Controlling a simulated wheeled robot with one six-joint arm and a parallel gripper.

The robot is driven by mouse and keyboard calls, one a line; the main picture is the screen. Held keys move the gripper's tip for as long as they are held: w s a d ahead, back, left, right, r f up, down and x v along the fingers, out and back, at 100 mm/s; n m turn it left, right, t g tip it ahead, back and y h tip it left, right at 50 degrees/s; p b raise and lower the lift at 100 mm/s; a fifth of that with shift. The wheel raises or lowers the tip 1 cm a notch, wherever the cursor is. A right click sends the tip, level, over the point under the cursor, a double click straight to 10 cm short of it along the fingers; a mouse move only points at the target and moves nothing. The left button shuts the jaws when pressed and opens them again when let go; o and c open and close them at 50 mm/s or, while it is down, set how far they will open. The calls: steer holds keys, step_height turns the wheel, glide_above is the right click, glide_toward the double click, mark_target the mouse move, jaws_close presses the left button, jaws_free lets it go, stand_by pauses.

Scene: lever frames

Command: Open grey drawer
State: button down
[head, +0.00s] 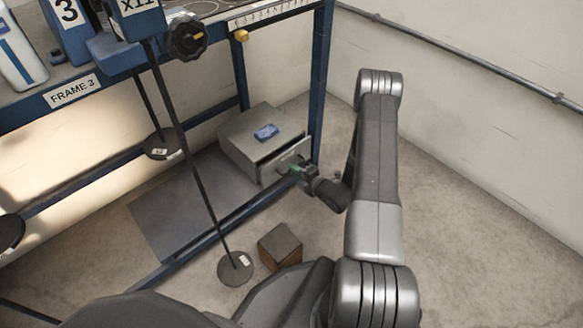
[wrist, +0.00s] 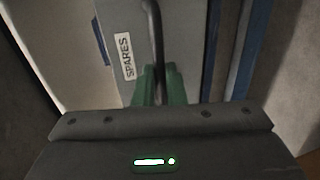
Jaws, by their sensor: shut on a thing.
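The grey drawer (head: 272,176) is in a grey box (head: 240,140) on the low shelf of the blue frame. Its front stands a little out from the box, with a dark gap along its top. In the wrist view the drawer front (wrist: 183,50) bears a SPARES label and a dark bar handle (wrist: 157,40). My gripper (head: 299,172) is at the drawer front, its green fingers (wrist: 159,85) shut on the handle. The fingers and wrist hide part of the handle and front.
A blue object (head: 266,132) lies on top of the box. A blue frame post (head: 320,80) stands close to the right of the drawer. A brown block (head: 280,246) and a round dark disc (head: 235,268) on a rod are in front. Floor at right is clear.

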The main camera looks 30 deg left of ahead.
steer(key=f+v, duration=0.1)
steer(key=v, duration=0.7)
steer(key=f+v, duration=0.2)
steer(key=v, duration=0.7)
steer(key=shift+s+d+f, duration=0.15)
steer(key=shift+d+f, duration=0.15)
steer(key=shift+d, duration=0.1)
steer(key=c, duration=1.5)
jaws_free()
steer(key=p+v, duration=0.3)
steer(key=v, duration=1.1)
steer(key=shift+a, duration=0.2)
steer(key=b+x, duration=0.3)
steer(key=x, duration=1)
steer(key=shift+a, duration=0.3)
steer(key=shift+d, duration=0.1)
